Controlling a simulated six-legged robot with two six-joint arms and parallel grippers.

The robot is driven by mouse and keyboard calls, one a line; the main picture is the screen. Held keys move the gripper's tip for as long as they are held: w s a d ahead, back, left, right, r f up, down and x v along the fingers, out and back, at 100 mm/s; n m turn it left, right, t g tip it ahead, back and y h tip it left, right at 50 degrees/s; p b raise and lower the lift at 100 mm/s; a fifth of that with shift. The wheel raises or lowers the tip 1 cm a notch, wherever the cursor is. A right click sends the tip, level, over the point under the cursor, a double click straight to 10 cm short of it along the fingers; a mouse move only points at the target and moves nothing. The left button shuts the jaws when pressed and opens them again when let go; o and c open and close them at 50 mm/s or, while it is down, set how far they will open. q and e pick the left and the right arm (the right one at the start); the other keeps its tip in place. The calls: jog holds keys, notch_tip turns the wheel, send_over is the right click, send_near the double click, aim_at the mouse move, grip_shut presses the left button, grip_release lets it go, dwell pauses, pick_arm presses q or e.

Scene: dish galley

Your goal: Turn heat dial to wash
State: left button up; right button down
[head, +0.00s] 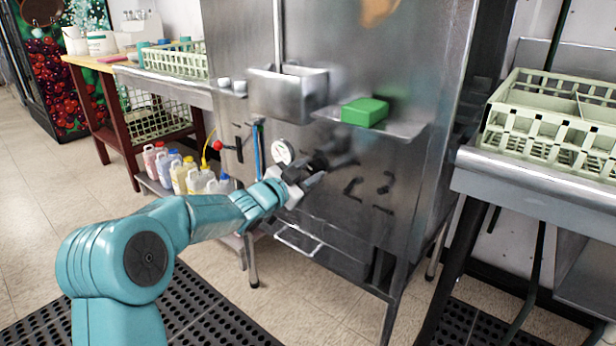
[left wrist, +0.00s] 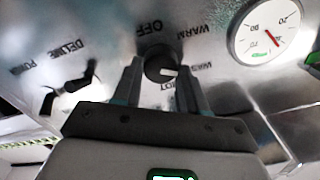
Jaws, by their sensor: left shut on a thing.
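The heat dial is a round black knob (left wrist: 160,66) with a white pointer mark, set in the steel front panel in the left wrist view. The white mark points right, roughly toward the WAS... label. My left gripper (left wrist: 161,84) is shut on the dial, one finger on each side. In the head view my left gripper (head: 306,182) is at the machine's front, and the dial is hard to make out there. My right gripper is not in view.
A round gauge (left wrist: 266,32) with a red needle is to the right of the dial in the wrist view. A black switch (left wrist: 72,86) by DELIME and POWER is left. In the head view, a green block (head: 364,112) sits on a steel ledge above; a pale rack (head: 545,125) stands right.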

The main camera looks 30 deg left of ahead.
pick_arm(q)
jog(key=shift+m, duration=0.3)
jog(key=o, duration=1)
jog(key=shift+s, duration=0.15)
jog(key=s, duration=0.5)
jog(key=s+a+p, duration=0.1)
jog(key=s, duration=0.4)
jog(key=s+p, duration=0.1)
jog(key=s, duration=0.5)
jog(key=shift+a, duration=0.15)
